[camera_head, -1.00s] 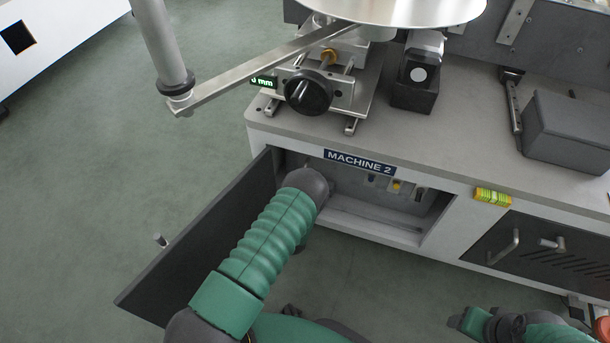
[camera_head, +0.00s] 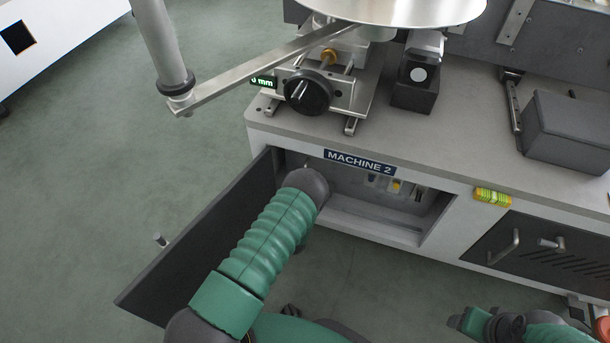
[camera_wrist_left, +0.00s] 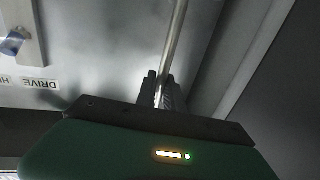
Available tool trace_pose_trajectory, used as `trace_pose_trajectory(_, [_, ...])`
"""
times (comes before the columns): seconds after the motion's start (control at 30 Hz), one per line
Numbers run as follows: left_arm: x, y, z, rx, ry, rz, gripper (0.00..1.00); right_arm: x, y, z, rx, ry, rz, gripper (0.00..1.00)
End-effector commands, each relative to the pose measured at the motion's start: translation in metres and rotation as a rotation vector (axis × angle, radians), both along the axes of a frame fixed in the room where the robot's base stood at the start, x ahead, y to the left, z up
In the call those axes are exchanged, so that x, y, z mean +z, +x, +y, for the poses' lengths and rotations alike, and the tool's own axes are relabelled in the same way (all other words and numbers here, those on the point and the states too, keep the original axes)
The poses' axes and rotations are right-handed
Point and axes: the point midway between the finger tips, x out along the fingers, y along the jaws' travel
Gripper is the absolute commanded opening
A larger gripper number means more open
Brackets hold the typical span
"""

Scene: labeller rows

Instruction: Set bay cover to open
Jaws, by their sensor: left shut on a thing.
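The bay cover (camera_head: 205,240) is a dark flat panel at the lower left of MACHINE 2. It stands swung out from the open bay (camera_head: 400,228), with a small knob (camera_head: 160,239) on its outer side. My left arm reaches between the cover and the bay; its gripper is hidden behind the arm in the head view. In the left wrist view, my left gripper (camera_wrist_left: 163,84) is shut on a thin metal rod (camera_wrist_left: 177,40). The rod's far end is out of view. My right gripper (camera_head: 470,322) is at the lower right, away from the cover; its jaw opening is unclear.
A MACHINE 2 sign (camera_head: 359,162) is above the bay. Another dark cover (camera_head: 530,250) with a handle is shut at the right. A metal arm (camera_head: 260,72) and a handwheel (camera_head: 308,92) are above. A DRIVE label (camera_wrist_left: 40,84) shows inside. Floor at left is clear.

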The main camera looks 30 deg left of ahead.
Motion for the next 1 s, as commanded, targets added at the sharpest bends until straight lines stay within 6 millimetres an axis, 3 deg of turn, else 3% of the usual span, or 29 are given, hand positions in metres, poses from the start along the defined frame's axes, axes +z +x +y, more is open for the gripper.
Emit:
trace_pose_trajectory(0.37, [-0.001,-0.012,0.047,0.003,-0.001,0.004,0.00,0.005,0.000,0.000,0.000,0.000,0.000,0.63])
trace_pose_trajectory(0.6, [-0.002,-0.012,0.047,0.002,-0.002,0.005,0.00,0.005,0.000,0.000,0.000,0.000,0.000,0.63])
trace_pose_trajectory(0.63, [-0.002,-0.012,0.047,0.001,-0.002,0.005,0.14,0.005,0.000,0.000,0.000,0.000,0.000,0.63])
trace_pose_trajectory(0.7, [-0.002,-0.012,0.047,0.001,-0.002,0.005,0.21,0.005,0.000,0.000,0.000,0.000,0.000,0.63])
trace_pose_trajectory(1.0, [0.000,-0.013,0.046,0.001,-0.001,0.003,0.21,0.006,0.000,0.000,0.000,0.000,0.000,0.63])
